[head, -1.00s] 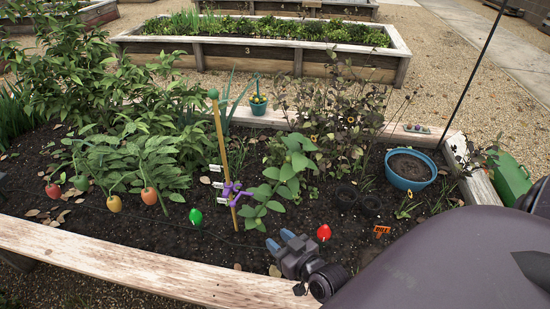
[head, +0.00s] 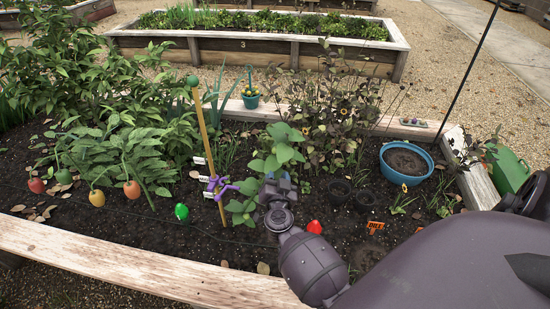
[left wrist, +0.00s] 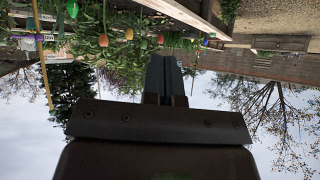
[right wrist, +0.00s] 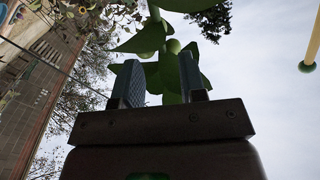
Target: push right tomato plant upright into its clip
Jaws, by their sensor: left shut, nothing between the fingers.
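The right tomato plant (head: 284,152) has broad green leaves and stands to the right of the wooden stake (head: 208,145), its top apart from it. The purple clip (head: 222,186) is on the stake, and I see no stem in it. My right gripper (head: 278,184) is at the plant's lower leaves and hides part of the stem. In the right wrist view its fingers (right wrist: 160,82) are apart, with the plant's stem and leaves (right wrist: 168,55) showing between and beyond them. My left gripper (left wrist: 165,68) is shut and empty, seen only in the left wrist view.
Black pots (head: 340,190) and a blue tub (head: 407,160) lie to the right. The bed's front board (head: 130,262) runs below. A leafy bush (head: 90,85) fills the left.

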